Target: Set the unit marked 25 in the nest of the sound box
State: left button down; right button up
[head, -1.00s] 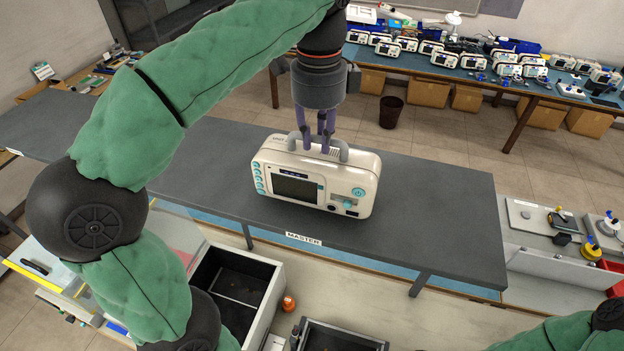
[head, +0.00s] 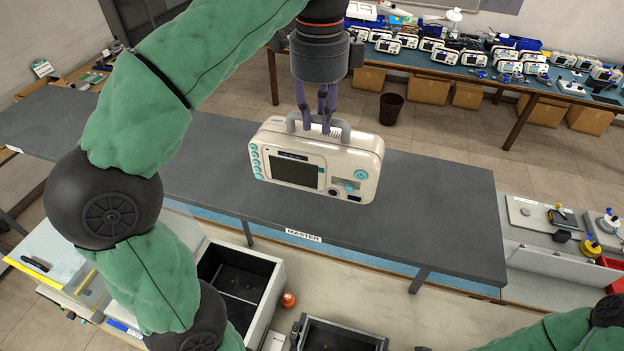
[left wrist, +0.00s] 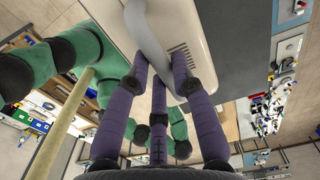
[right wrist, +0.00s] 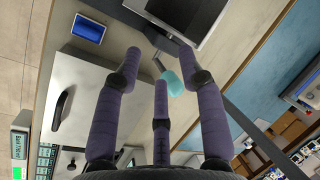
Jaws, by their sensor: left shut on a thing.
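A cream monitor unit (head: 345,160) with a dark screen, teal buttons and a grey top handle is over the grey bench, by the MASTER label (head: 303,235). My left gripper (head: 317,128) is shut on its handle from above. The handle (left wrist: 148,45) runs between the fingers in the left wrist view. Whether the unit touches the bench is hard to tell, and no 25 is readable on it. An open box with a dark inside (head: 268,275) stands in front of the bench; I cannot tell if it is the sound box. My right gripper (right wrist: 160,68) is open and empty.
A smaller dark tray (head: 345,335) and an orange object (head: 288,299) are near the open box. A back table (head: 430,68) holds several similar units. The grey bench (head: 440,215) is clear right of the unit. A teal object (right wrist: 170,82) lies beyond my right fingers.

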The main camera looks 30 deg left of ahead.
pick_arm(q)
jog(key=s+d+b, duration=0.2)
jog(key=s+d, duration=0.5)
jog(key=s, duration=0.5)
jog(key=shift+d, duration=0.15)
dwell(0.7)
